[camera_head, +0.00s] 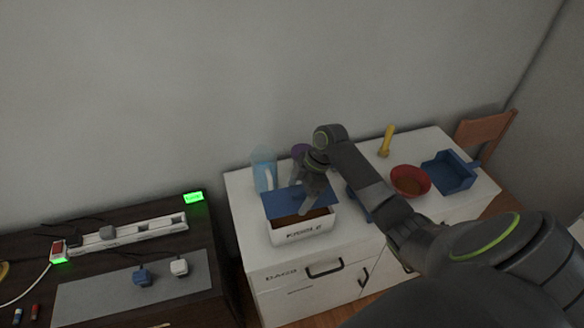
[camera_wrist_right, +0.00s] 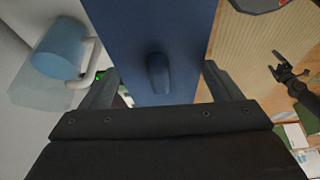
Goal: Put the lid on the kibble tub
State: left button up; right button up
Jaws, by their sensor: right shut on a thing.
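The kibble tub (camera_head: 303,233) is a white, lettered box on the white cabinet, with brown contents showing along its open front part. The lid (camera_head: 284,200) is a flat blue panel over the back part of the tub; whether it touches the rim cannot be told. My right gripper (camera_head: 308,200) is above the tub and shut on the lid. In the right wrist view, the lid (camera_wrist_right: 150,25) and its blue knob (camera_wrist_right: 158,73) show between the fingers. My left gripper (camera_wrist_right: 280,66) shows small at the right of that view, apparently open and empty.
A light blue pitcher (camera_head: 263,172) stands close behind the tub. A red bowl (camera_head: 410,181), blue tray (camera_head: 449,172) and yellow item (camera_head: 386,141) are right on the cabinet. A dark desk (camera_head: 215,255) with a power strip (camera_head: 130,236) is left.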

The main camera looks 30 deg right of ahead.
jog(key=shift+w+d+r, duration=0.35)
jog(key=shift+w+r, duration=0.05)
jog(key=shift+w, duration=0.1)
jog(key=shift+s+f+n+b, duration=0.25)
jog(key=shift+n+b, duration=0.05)
jog(key=shift+b, duration=0.1)
jog(key=shift+f+b, duration=0.25)
jog(key=shift+b, duration=0.05)
notch_tip(320, 180, down, 4)
jog(key=b, duration=0.3)
jog(key=shift+r, duration=0.25)
jog(key=shift+f+b, duration=0.6)
jog(key=shift+f, duration=0.3)
pick_arm(q)
jog(key=f, duration=0.5)
jog(key=shift+s+a+f, duration=0.1)
jog(key=shift+a+f, duration=0.05)
jog(key=shift+a, duration=0.25)
jog(key=shift+s+r, duration=0.1)
jog(key=shift+r, duration=0.15)
pick_arm(e)
jog(key=shift+r, duration=0.1)
pick_arm(q)
jog(key=shift+a+r+p, duration=0.1)
jog(key=shift+r+p, duration=0.05)
jog(key=shift+p, duration=0.25)
